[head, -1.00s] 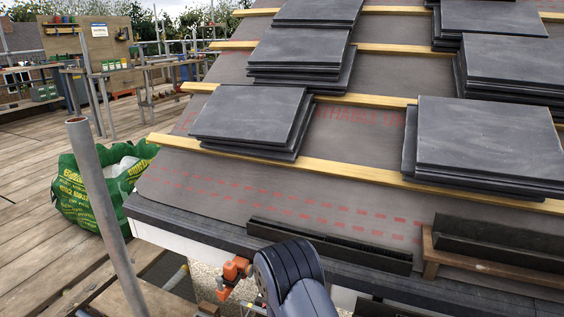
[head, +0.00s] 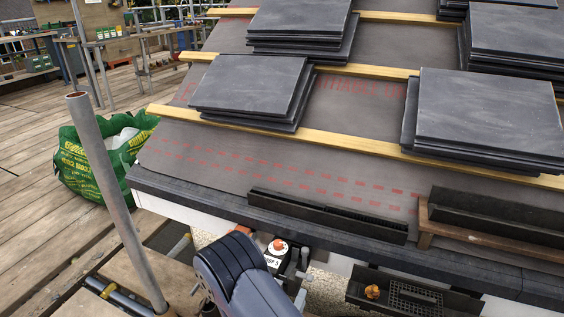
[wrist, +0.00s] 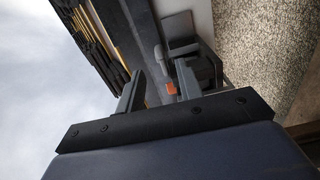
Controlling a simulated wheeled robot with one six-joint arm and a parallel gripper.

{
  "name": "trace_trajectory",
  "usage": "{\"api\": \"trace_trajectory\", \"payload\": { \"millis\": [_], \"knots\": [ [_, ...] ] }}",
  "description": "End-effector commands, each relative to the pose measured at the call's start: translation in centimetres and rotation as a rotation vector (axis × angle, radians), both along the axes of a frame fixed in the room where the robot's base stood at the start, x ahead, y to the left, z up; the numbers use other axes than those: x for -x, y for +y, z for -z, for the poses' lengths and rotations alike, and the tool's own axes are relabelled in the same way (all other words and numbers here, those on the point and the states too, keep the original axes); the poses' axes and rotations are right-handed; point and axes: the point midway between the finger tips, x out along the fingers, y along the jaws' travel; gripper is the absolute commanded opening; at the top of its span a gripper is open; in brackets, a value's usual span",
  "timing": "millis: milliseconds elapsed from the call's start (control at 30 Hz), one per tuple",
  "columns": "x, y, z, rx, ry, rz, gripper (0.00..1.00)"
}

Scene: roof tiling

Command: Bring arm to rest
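My gripper (wrist: 159,70) shows in the wrist view with its two dark fingers apart. I see nothing held between them; a small orange patch (wrist: 171,88) shows beyond the gap, and I cannot tell what it is. In the head view my dark arm rises from the bottom edge, left of centre, in front of the roof's eaves. The wrist view is turned sideways, with sky at left, roof edge above and a pebbled wall (wrist: 260,45) at right.
Slate stacks (head: 250,83) and (head: 485,110) rest on the battens (head: 265,122). A dark length (head: 325,215) lies along the eaves. A scaffold pole (head: 105,190) stands left of my arm, near a green bag (head: 80,165). A dark tray (head: 400,298) sits below the eaves at right.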

Motion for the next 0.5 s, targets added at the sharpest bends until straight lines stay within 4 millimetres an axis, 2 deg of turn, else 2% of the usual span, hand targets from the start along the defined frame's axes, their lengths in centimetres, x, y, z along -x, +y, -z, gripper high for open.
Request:
{"api": "trace_trajectory", "payload": {
  "millis": [500],
  "knots": [
    [-7.6,-3.4,0.2,-0.005,-0.006,0.01,0.35]
  ]
}}
